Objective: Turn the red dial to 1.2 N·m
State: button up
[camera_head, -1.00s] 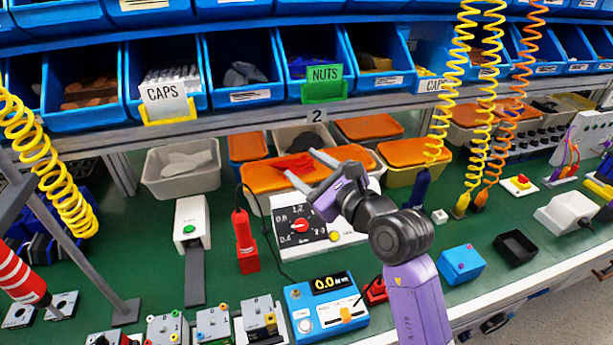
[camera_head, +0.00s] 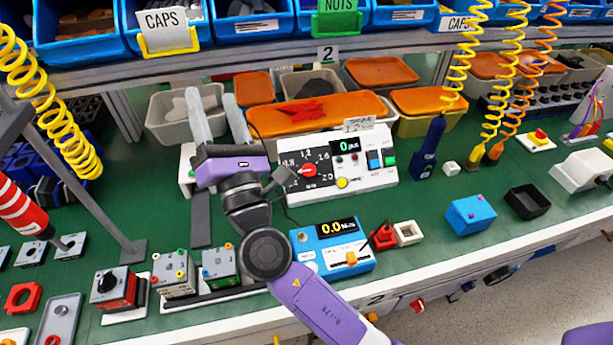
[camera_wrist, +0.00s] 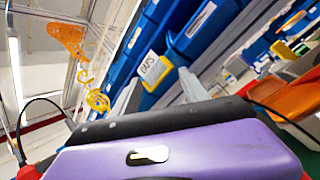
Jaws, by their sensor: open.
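The red dial (camera_head: 309,170) sits on a black scale face at the left of a white console (camera_head: 372,180). Marks including 1.2, 1.6 and 2.0 show around it; the pointer is too small to read. My purple gripper (camera_head: 211,96) is left of the dial, apart from it. Its two grey fingers are open and empty, pointing to the back bins. In the wrist view the open fingers (camera_wrist: 158,76) face blue bins, and the dial is not seen. A blue meter (camera_head: 332,246) in front of the console reads 0.0.
Behind the console are an orange-lidded bin (camera_head: 325,113) and a grey bin (camera_head: 165,110). A dark blue bottle-like tool (camera_head: 428,150) stands to its right. Small fixtures (camera_head: 175,270) line the front left. A blue box (camera_head: 471,214) and black tray (camera_head: 527,201) lie right.

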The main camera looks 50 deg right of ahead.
jog(key=s+d+f+m+g+h, duration=0.1)
jog(key=d+f+m+g+h, duration=0.1)
jog(key=d+f+m+g, duration=0.25)
jog(key=s+d+f+m+g+h, duration=0.1)
jog(key=f+m+g+h, duration=0.15)
jog(key=f+g, duration=0.4)
jog(key=m+g, duration=0.2)
jog(key=g, duration=0.3)
send_near(308, 171)
jog(key=d, duration=0.1)
jog(key=shift+y, duration=0.45)
jog(key=x, duration=0.7)
jog(key=shift+w+d+r, duration=0.1)
jog(key=shift+d, duration=0.1)
jog(key=shift+c, duration=0.4)
grip_shut()
